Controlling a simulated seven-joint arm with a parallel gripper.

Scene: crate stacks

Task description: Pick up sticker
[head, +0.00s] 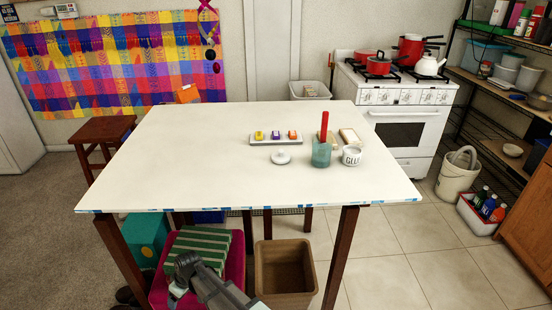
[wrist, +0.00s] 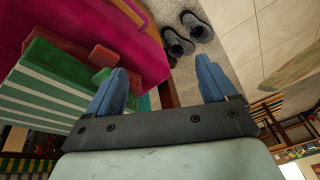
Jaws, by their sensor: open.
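I cannot make out for sure which thing is the sticker. A white tray (head: 262,139) on the table holds small yellow (head: 259,135), purple (head: 276,135) and orange (head: 293,135) pieces. My gripper (wrist: 163,78) is open, and nothing shows between its blue fingers. In the head view my arm is low at the table's front, and the fingers cannot be made out. In the wrist view the gripper is beside a magenta crate (wrist: 60,20) holding a green-and-white striped item (wrist: 45,85). Small red (wrist: 102,56) and green (wrist: 100,77) parts show near the left finger.
The white table (head: 190,170) also bears a teal cup (head: 321,156) with a red stick, a white lid (head: 280,157) and a "GLUE" pot (head: 352,157). A brown bin (head: 286,293) and the table legs stand near my arm. Dark shoes (wrist: 177,42) lie on the floor.

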